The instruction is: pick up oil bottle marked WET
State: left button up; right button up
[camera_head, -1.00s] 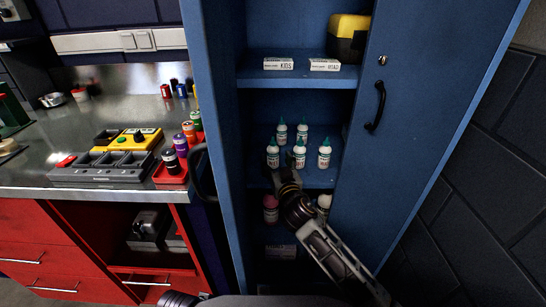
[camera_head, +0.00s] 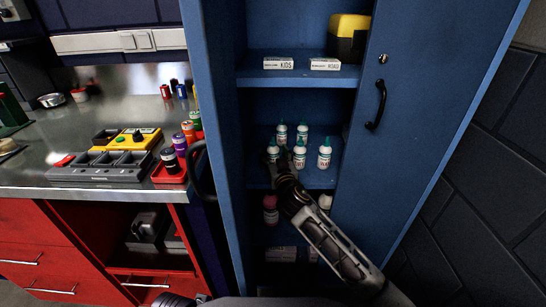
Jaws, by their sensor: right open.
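Several small white oil bottles with green tips stand on the middle shelf of the blue cabinet. The front row has a left bottle (camera_head: 272,151), a middle bottle (camera_head: 299,155) and a right bottle (camera_head: 324,157); two more, a left one (camera_head: 282,133) and a right one (camera_head: 302,132), stand behind. The labels are too small to read surely, so I cannot tell which is marked WET. My right gripper (camera_head: 277,162) is open at the front left bottle and hides much of its lower part. Whether the fingers touch it is unclear. My left gripper is not in view.
The cabinet door (camera_head: 425,110) stands open on the right. The shelf above (camera_head: 300,80) carries two small white boxes and a yellow-black case. A pink-white bottle (camera_head: 270,210) stands on the shelf below. A workbench (camera_head: 80,130) with trays is at left.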

aim_at(274, 149)
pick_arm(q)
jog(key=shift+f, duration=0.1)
pick_arm(e)
jog(key=shift+c, duration=0.3)
jog(key=c, duration=1.1)
jog(key=shift+c, duration=0.2)
